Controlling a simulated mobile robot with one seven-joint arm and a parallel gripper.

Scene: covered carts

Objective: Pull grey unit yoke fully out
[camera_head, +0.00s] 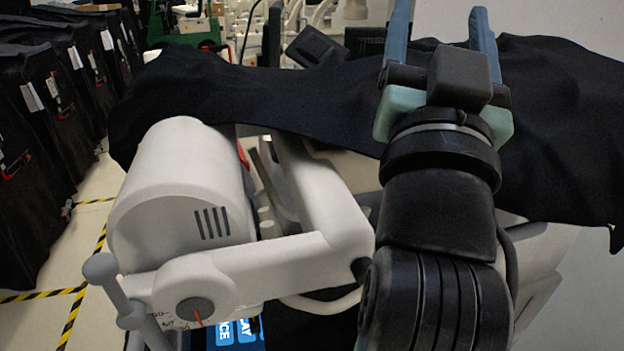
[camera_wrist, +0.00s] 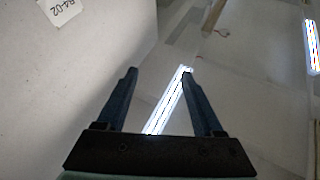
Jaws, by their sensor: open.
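The grey unit (camera_head: 180,190) stands left of centre in the head view, a pale rounded housing with dark vent slots, partly under a black cover. A pale grey bent arm (camera_head: 270,265), which looks like its yoke, runs across the front from a round pivot with a dark knob (camera_head: 195,309) to the right, then back under the cover. Its far end is hidden. My gripper (camera_head: 441,20) is raised at the upper right, pointing up and away, open and apart from the yoke. In the wrist view my gripper (camera_wrist: 159,72) has nothing between its blue fingers.
The black cover (camera_head: 270,95) drapes over the unit and spreads right behind my arm. A grey ball-ended lever (camera_head: 113,285) stands at the lower left. Black-covered carts (camera_head: 50,120) line the left, beside floor with yellow-black tape (camera_head: 85,290). A pale wall (camera_wrist: 75,75) shows in the wrist view.

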